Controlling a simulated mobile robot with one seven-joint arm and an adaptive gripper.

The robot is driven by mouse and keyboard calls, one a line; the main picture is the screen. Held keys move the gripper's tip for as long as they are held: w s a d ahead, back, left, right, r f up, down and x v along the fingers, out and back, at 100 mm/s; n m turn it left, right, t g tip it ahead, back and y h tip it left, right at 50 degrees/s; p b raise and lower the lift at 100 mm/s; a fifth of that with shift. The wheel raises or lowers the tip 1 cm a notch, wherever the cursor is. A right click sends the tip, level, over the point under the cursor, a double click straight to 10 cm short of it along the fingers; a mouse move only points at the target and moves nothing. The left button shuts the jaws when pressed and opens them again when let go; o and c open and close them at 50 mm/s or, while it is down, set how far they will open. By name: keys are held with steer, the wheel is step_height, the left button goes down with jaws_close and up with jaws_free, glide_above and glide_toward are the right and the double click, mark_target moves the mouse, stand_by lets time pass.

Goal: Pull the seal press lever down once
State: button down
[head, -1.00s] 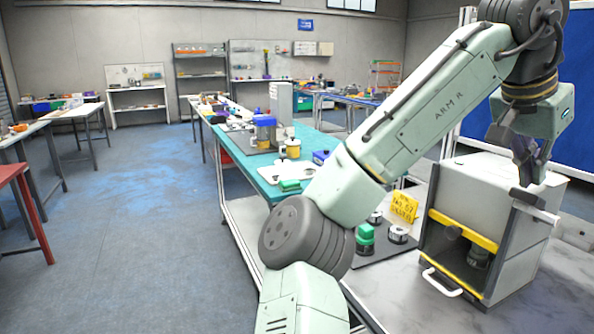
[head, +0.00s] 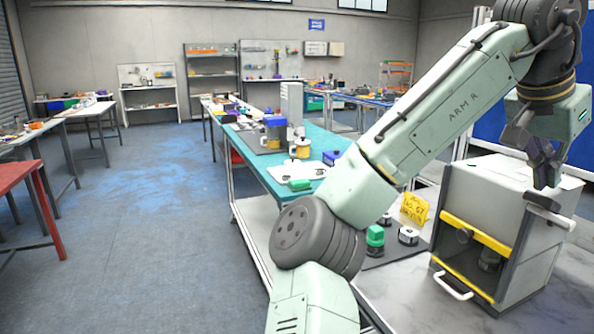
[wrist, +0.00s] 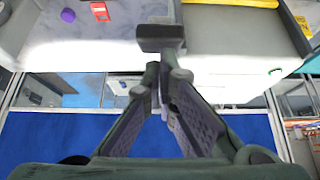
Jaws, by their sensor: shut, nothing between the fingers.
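The seal press (head: 530,222) is a pale grey box with an open front and a yellow bar (head: 476,234), at the right of the head view. Its lever (head: 550,217) has a light crossbar by the upper right front edge, with a dark piece (head: 543,202) above it. My gripper (head: 546,184) is shut and empty, pointing down just above the lever; I cannot tell whether it touches. In the wrist view, the fingertips (wrist: 165,76) meet close to a dark block (wrist: 160,32), probably part of the lever.
A white handle (head: 453,286) sticks out low at the press's front. Left of it, a dark mat (head: 392,250) holds a green-topped item (head: 375,237) and small round parts, by a yellow sign (head: 415,208). A teal bench (head: 262,170) stands behind. Open floor lies left.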

steer(key=shift+f+b, duration=3.45)
steer(key=shift+f, duration=2.15)
step_height(320, 180, up, 10)
steer(key=p, duration=0.7)
steer(key=shift+f, duration=0.2)
steer(key=shift+r, duration=0.6)
steer(key=shift+r, duration=2.05)
